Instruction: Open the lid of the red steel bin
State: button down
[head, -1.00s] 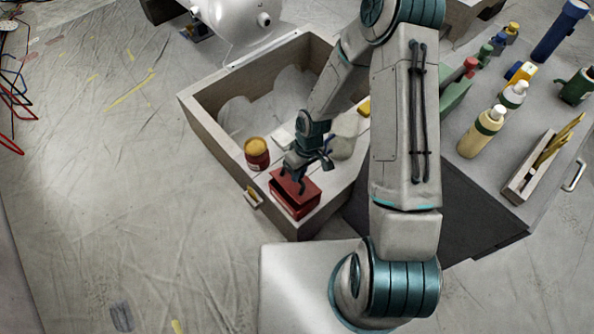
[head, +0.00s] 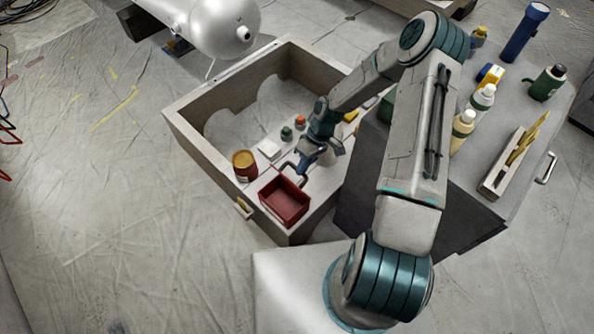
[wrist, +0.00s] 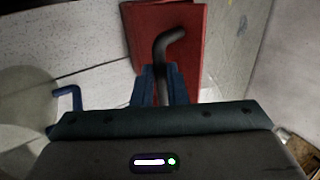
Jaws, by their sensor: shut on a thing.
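The red steel bin (head: 284,207) stands at the near corner of the wooden-walled tray, and its open inside shows in the head view. My gripper (head: 298,170) is just behind the bin's far edge. In the wrist view my gripper (wrist: 162,72) is shut on a dark bent handle (wrist: 168,43), which lies in front of a red panel (wrist: 190,40) that looks like the lid. In the head view the lid is hard to make out beside the fingers.
A yellow-topped red tin (head: 245,166) stands left of the bin. A white block (head: 268,149) and small green (head: 286,133) and orange (head: 300,121) items lie behind it. A grey bench (head: 478,200) with bottles is at right.

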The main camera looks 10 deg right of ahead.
jog(key=shift+w+d+f, duration=0.25)
jog(key=shift+d+f, duration=0.35)
jog(key=shift+f, duration=0.05)
jog(key=c, duration=1.5)
grip_release()
jog(key=shift+o, duration=0.2)
jog(key=shift+w, duration=0.1)
jog(key=shift+r, duration=0.1)
